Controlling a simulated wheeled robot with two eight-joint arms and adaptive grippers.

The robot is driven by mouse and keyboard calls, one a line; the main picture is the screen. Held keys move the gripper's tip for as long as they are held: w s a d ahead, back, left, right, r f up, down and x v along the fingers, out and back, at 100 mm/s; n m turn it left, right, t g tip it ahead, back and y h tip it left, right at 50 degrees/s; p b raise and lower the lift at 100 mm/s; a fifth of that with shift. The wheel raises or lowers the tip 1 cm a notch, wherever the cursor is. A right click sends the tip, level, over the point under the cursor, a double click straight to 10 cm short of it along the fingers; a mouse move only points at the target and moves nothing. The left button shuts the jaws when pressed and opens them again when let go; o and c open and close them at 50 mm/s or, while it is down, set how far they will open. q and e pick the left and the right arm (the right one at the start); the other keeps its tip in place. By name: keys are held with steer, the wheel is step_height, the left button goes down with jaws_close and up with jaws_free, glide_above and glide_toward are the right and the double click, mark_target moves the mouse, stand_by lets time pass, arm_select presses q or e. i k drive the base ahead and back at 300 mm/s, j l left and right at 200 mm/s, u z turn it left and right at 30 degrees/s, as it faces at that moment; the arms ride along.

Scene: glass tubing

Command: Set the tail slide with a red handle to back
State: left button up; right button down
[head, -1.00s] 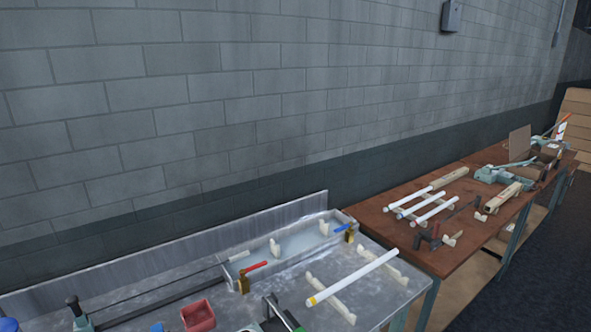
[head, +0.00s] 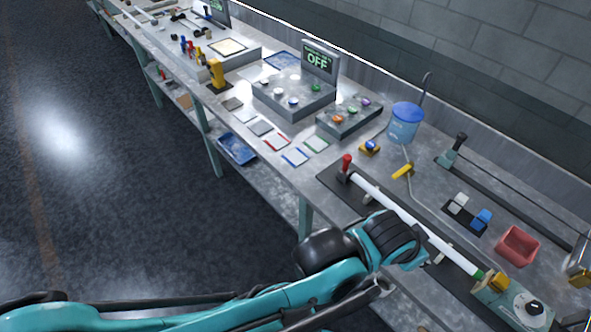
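A small slide with a red handle (head: 347,160) stands at the far left end of a dark rail (head: 335,180) along the bench's front edge. A white tube (head: 440,246) runs from beside this slide to a grey-green unit with a dial (head: 520,303) at the lower right. My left arm comes in from the lower left. My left gripper (head: 402,252) is over the front edge, by the middle of the tube and well to the right of the red handle. Its fingertips are mostly hidden, so I cannot tell its opening or contact. My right gripper is not in view.
Behind the rail are a blue bucket (head: 406,121), a red bin (head: 518,246) and a yellow block (head: 402,171). Button boxes (head: 296,92) and an "OFF" display (head: 319,60) stand farther left. The floor (head: 90,180) left of the bench is clear.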

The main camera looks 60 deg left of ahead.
mark_target(345, 175)
steer(key=u, duration=1.75)
